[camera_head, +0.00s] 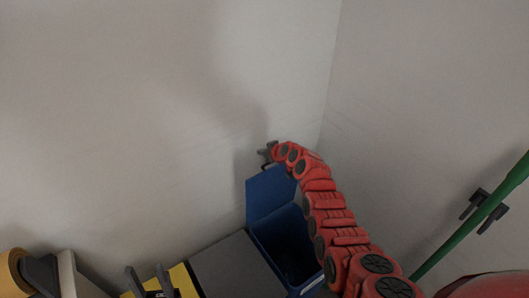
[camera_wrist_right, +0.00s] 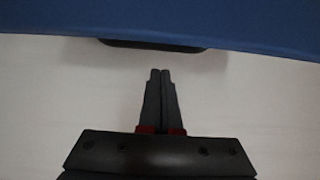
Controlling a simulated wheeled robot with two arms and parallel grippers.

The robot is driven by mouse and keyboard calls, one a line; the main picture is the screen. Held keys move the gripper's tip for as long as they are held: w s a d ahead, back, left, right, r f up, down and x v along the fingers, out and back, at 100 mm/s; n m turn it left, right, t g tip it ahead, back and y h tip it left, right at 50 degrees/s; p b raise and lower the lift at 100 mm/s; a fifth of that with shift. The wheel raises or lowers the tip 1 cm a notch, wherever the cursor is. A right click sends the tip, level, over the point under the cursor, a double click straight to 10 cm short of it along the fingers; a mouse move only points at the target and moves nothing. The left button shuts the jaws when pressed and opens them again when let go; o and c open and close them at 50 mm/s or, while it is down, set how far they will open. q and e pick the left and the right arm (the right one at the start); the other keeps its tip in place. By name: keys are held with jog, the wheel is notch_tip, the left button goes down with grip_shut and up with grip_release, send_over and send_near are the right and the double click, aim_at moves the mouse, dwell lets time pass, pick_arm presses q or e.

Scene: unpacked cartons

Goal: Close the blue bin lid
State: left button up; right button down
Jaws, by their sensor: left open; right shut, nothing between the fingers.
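The blue bin (camera_head: 262,232) stands against the back wall, open, with its dark inside showing. Its blue lid (camera_head: 268,190) stands raised at the back. My right arm reaches over the bin's right side, and the right gripper (camera_head: 264,154) is just above the lid's top edge, by the wall. In the right wrist view the gripper (camera_wrist_right: 160,72) is shut and empty, with the blue lid (camera_wrist_right: 220,18) and a dark strip (camera_wrist_right: 150,45) under its edge ahead of the fingertips. My left gripper (camera_head: 148,272) is open and empty at the bottom, over something yellow.
A grey lid or box top (camera_head: 235,265) lies left of the blue bin. A yellow item (camera_head: 184,282) is beside it. A green pole (camera_head: 460,245) with a black clip (camera_head: 483,210) stands at the right wall. A yellow-and-black object (camera_head: 15,272) is at the lower left.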

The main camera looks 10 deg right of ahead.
jog(key=shift+s+d+f+p, duration=0.15)
jog(key=shift+s+d+p, duration=0.15)
jog(key=shift+s+p, duration=0.35)
jog(key=shift+s+d+f+p, duration=0.15)
jog(key=shift+s+d+p, duration=0.2)
jog(key=shift+s, duration=0.5)
jog(key=shift+s+f, duration=0.2)
jog(key=shift+s, duration=0.1)
